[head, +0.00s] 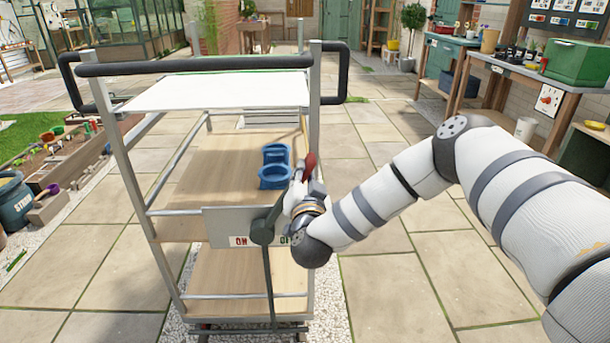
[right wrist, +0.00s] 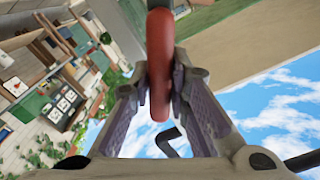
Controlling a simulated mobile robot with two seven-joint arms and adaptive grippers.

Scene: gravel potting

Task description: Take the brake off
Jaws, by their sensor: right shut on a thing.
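The brake lever is a dark arm with a red grip (head: 310,164), pivoting on a round dark hub (head: 262,234) at the front of a cart (head: 175,226). The lever leans up and to the right. Its plate (head: 222,220) has a red-lettered label at left, seemingly "ON", and a green label at right, partly hidden by my arm. My right gripper (head: 304,182) is at the lever's upper end. In the right wrist view, the red grip (right wrist: 159,65) stands between my two fingers (right wrist: 160,92), which are shut on it. My left gripper is not in view.
The cart has a white top (head: 220,91), a black push bar (head: 195,66) and wooden shelves. A blue container (head: 275,166) sits on the middle shelf. A planter bed (head: 75,165) is at left, a workbench (head: 535,75) at right. Paving around the cart is mostly clear.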

